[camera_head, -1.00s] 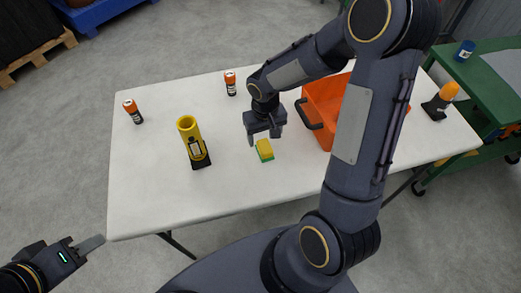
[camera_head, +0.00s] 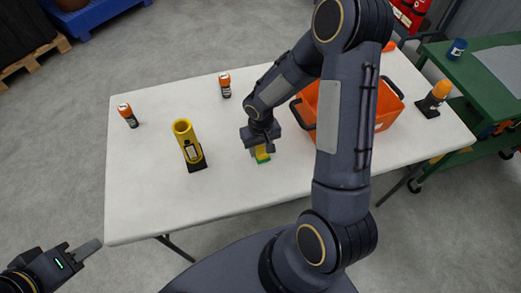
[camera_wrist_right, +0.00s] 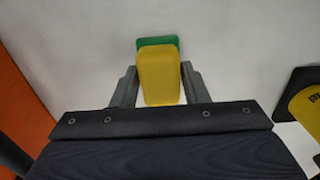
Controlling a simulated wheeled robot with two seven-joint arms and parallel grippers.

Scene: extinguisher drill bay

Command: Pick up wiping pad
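The wiping pad (camera_head: 262,157), yellow on top with a green layer below, lies on the white table (camera_head: 225,190). My right gripper (camera_head: 261,149) is down over it and hides part of it in the head view. In the right wrist view the pad (camera_wrist_right: 159,75) sits between the two fingers of my right gripper (camera_wrist_right: 160,88), with narrow gaps seeming to show beside it. These fingers look open, one on each side of the pad. My left gripper (camera_head: 80,252) is off the table's front left corner, away from the pad; its opening is unclear.
A yellow tube holder (camera_head: 186,143) on a black base stands left of the pad. Orange crate (camera_head: 388,104) is to the right, partly behind my arm. Two small orange-capped cans (camera_head: 128,117) (camera_head: 224,86) stand further back. An orange-topped beacon (camera_head: 437,97) is at the right end.

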